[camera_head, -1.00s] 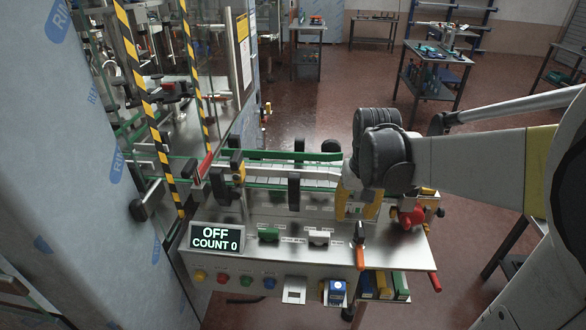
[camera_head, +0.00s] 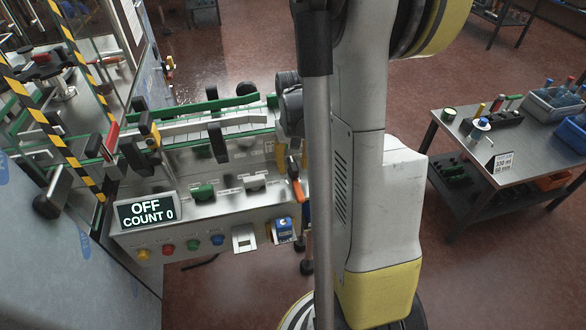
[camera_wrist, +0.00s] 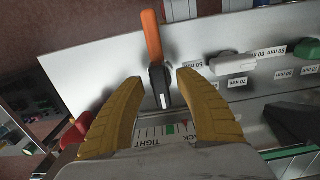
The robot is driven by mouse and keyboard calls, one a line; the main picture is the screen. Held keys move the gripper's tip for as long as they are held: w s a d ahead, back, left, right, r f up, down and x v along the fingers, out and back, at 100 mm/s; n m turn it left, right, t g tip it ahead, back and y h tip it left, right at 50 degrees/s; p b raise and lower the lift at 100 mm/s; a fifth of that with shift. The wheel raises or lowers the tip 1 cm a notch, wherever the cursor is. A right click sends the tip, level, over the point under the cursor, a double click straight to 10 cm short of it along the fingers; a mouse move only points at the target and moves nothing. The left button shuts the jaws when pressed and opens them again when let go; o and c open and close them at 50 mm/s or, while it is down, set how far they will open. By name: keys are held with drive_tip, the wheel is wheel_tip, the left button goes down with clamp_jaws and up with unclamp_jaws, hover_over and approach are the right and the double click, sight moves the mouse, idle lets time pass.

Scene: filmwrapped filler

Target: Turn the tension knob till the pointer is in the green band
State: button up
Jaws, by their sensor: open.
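My gripper (camera_wrist: 159,82) is open in the wrist view, its two yellow fingers spread above the panel. An orange-handled black lever (camera_wrist: 153,45) shows between and beyond the fingertips; I cannot tell whether they touch it. The tension scale (camera_wrist: 160,130) lies between the finger bases, partly hidden by the gripper body. A red knob (camera_wrist: 76,131) is partly hidden left of the left finger. In the head view, the gripper (camera_head: 288,158) is partly hidden by my arm.
The steel bench carries a display (camera_head: 147,210) reading OFF, COUNT 0, a green handle (camera_head: 203,192) and a white handle (camera_head: 255,182). Coloured buttons line its front. A tool table (camera_head: 510,150) stands at the right. Open floor lies between it and my arm.

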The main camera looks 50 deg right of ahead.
drive_tip(key=shift+f, duration=0.3)
clamp_jaws()
